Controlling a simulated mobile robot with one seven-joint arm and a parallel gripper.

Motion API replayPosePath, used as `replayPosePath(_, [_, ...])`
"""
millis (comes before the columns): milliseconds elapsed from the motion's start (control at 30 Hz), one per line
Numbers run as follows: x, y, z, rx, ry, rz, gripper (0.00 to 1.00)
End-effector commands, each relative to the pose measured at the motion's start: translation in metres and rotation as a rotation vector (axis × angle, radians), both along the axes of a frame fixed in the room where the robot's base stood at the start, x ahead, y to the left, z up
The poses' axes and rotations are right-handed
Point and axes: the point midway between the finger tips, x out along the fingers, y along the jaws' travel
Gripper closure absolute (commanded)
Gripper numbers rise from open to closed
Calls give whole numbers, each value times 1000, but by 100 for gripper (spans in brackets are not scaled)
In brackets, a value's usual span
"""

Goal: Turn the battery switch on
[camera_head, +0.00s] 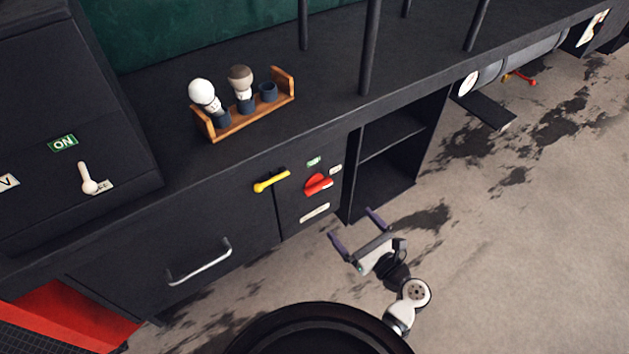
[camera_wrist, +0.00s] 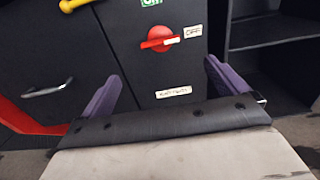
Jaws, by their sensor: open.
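The battery switch is a red rotary knob (camera_head: 318,184) on the dark cabinet front, with a green label above it, a small white label to its right and a longer white label below. In the wrist view the red knob (camera_wrist: 160,39) lies ahead, between and beyond my fingers, with its handle bar roughly level. My gripper (camera_head: 357,227) is open and empty, in front of and below the knob, apart from it. Its two purple fingers also show in the wrist view (camera_wrist: 160,88).
A yellow handle (camera_head: 271,180) sits left of the knob. A silver drawer handle (camera_head: 200,264) sticks out lower left. An open shelf compartment (camera_head: 385,185) lies right of the switch panel. A wooden rack (camera_head: 250,123) stands on the counter.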

Motion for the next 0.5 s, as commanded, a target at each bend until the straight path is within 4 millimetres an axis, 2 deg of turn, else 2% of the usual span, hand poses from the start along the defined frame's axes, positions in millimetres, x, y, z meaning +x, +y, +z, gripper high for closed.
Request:
replayPosePath(167, [10, 7, 1, 6, 1, 1, 2])
replayPosePath(500, [66, 48, 2, 1, 0, 3, 2])
